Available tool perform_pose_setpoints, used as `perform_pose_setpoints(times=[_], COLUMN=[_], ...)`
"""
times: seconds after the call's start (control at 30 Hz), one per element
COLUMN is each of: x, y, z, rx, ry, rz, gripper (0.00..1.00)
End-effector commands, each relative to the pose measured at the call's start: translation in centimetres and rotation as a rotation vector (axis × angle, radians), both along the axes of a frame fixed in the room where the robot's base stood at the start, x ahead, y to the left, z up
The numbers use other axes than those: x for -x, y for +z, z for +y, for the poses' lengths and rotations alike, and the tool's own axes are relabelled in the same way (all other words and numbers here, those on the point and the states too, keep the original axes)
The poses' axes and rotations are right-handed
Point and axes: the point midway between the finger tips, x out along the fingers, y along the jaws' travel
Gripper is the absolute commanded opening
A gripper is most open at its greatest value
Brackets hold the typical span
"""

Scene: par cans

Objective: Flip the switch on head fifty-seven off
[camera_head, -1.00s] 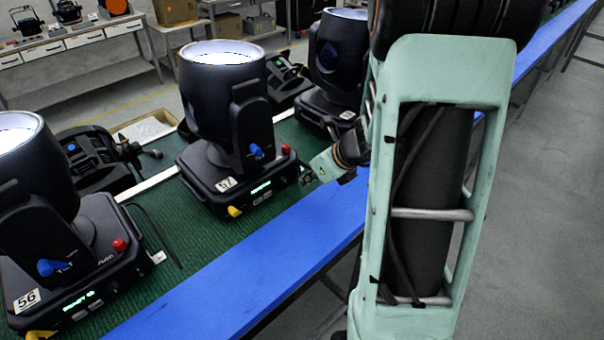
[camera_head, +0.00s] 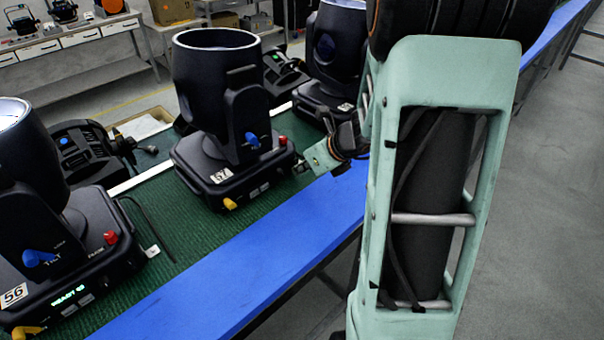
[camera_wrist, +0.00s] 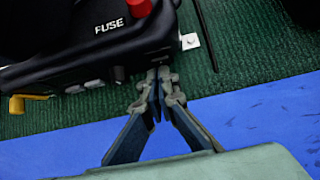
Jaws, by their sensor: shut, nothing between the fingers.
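Head fifty-seven (camera_head: 222,130) is a black moving-head light standing upright on the green mat, with a "57" label, blue tilt lever, red fuse cap (camera_head: 282,141) and yellow lever (camera_head: 229,204). Its lens and its display are dark. My gripper (camera_head: 303,168) is shut and empty at the right front corner of its base. In the wrist view my closed fingertips (camera_wrist: 156,84) are at the base's edge (camera_wrist: 90,55), below the word FUSE. I cannot tell whether they touch it. The switch itself is not clearly visible and may be hidden by the fingers.
Head fifty-six (camera_head: 55,240) stands at the left with its green display lit. Another black head (camera_head: 335,60) stands behind my arm. A blue edge strip (camera_head: 250,265) runs along the bench front.

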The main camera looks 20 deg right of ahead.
Motion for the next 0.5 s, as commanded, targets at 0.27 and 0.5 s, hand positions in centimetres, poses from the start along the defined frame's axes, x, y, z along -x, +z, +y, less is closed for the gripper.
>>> perform_pose_setpoints(times=[0.27, 0.5], x=[-0.1, -0.1], y=[0.6, 1.9], z=[0.0, 0.1], rx=[0.0, 0.001], ry=[0.001, 0.002], rz=[-0.001, -0.003], gripper=[0.0, 0.0])
